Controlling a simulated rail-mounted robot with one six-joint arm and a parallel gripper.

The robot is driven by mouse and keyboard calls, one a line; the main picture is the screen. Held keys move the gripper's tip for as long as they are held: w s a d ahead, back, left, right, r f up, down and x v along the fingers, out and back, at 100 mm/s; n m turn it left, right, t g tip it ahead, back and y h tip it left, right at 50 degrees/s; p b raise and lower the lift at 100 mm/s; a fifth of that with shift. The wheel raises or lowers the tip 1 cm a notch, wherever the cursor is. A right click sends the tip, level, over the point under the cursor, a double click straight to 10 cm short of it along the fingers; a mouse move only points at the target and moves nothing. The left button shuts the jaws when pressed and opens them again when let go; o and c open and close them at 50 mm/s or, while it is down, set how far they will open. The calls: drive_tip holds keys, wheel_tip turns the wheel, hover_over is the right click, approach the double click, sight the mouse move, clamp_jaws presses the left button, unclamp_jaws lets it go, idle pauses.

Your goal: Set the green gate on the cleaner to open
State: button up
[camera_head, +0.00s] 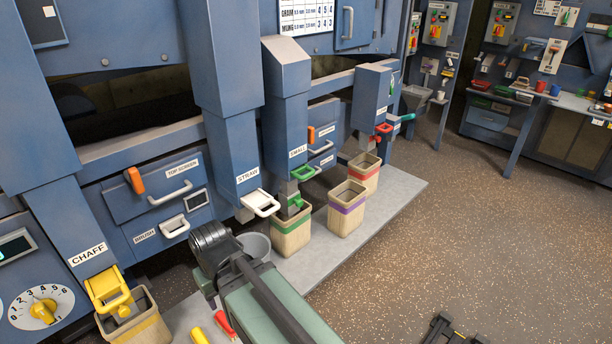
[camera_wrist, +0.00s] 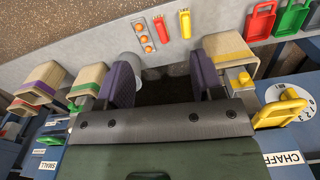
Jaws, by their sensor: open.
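The green gate (camera_head: 303,173) is a looped handle at the bottom of the blue spout labelled SMALL (camera_head: 297,150) in the head view. A lower green part (camera_head: 295,204) of it hangs into the mouth of the green-banded bucket (camera_head: 292,232). In the wrist view, which looks upside down, that bucket (camera_wrist: 88,80) is on the left. My gripper (camera_wrist: 161,82) is open and empty in the wrist view, its two dark pads far apart. It is away from the green gate. My gripper's fingers do not show clearly in the head view.
A white gate (camera_head: 262,203) is at STRAW, a yellow gate (camera_head: 109,289) at CHAFF, a red gate (camera_head: 384,128) further back. A purple-banded bucket (camera_head: 347,207) and a red-banded bucket (camera_head: 364,174) stand nearby on the grey slab (camera_head: 400,192). The speckled floor (camera_head: 480,235) is open.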

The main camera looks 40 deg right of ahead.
drive_tip(key=shift+c, duration=0.2)
drive_tip(key=d+f+b, duration=0.1)
drive_tip(key=d, duration=0.2)
drive_tip(key=w+d+f+m+b, duration=0.1)
drive_tip(key=d+f+b, duration=0.1)
drive_tip(key=d+f+m+b, duration=0.1)
drive_tip(key=d+f+b, duration=0.1)
drive_tip(key=d, duration=0.1)
drive_tip(key=shift+w+d+f, duration=0.15)
drive_tip(key=shift+w+d, duration=0.15)
drive_tip(key=c, duration=0.3)
drive_tip(key=m+t+y+b, duration=0.1)
drive_tip(key=m+t+b, duration=0.9)
drive_tip(key=m+t, duration=0.55)
approach(308, 175)
drive_tip(key=shift+n+y, duration=0.3)
drive_tip(key=shift+n, duration=0.05)
drive_tip(key=b+x, duration=0.1)
drive_tip(key=x, duration=0.2)
drive_tip(key=b+x, duration=0.1)
drive_tip(key=x, duration=0.3)
drive_tip(key=d+x, duration=0.1)
drive_tip(key=x, duration=0.2)
drive_tip(key=shift+w+f+b, duration=0.35)
drive_tip(key=shift+f+b, duration=0.05)
